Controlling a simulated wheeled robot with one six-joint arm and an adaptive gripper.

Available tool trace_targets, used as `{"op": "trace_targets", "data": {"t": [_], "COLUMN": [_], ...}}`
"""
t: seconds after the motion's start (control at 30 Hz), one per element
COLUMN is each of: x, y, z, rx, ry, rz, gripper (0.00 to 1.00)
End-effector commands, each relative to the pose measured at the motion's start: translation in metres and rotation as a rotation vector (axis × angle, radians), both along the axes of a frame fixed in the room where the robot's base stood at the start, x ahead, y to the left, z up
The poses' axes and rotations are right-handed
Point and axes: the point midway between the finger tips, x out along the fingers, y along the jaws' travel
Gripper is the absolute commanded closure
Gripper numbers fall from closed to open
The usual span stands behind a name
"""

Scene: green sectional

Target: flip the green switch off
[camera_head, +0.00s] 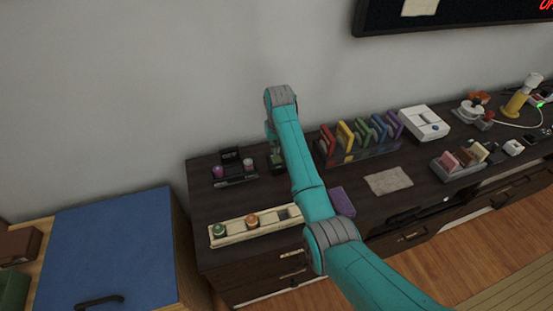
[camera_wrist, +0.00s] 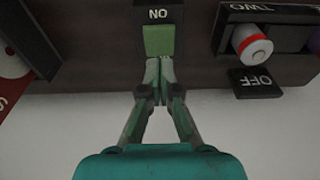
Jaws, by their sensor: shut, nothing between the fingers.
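The green switch (camera_wrist: 158,40) shows in the wrist view as a green block on a dark mount, with a label reading ON, seen upside down, beside it. In the head view the switch (camera_head: 277,162) is a small dark and green shape on the dark cabinet, partly hidden by my arm. My gripper (camera_wrist: 158,72) is shut and empty, its fingertips right at the green block's near edge. I cannot tell whether they touch it. In the head view my gripper is mostly hidden behind my arm.
A small holder with coloured cylinders (camera_head: 234,178) stands left of the switch; an OFF plate (camera_wrist: 255,82) shows near it. A rack of coloured cases (camera_head: 358,152) stands to the right. A cream tray with round pieces (camera_head: 240,229) lies in front. The wall is close behind.

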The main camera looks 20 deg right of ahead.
Motion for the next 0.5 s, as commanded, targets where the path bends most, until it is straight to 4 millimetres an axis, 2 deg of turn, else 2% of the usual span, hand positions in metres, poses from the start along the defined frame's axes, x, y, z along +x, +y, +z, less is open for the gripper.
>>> {"op": "trace_targets", "data": {"t": [0.5], "x": [0.001], "y": [0.0], "z": [0.036], "rx": [0.0], "ry": [-0.002], "rz": [0.0], "gripper": [1.0]}}
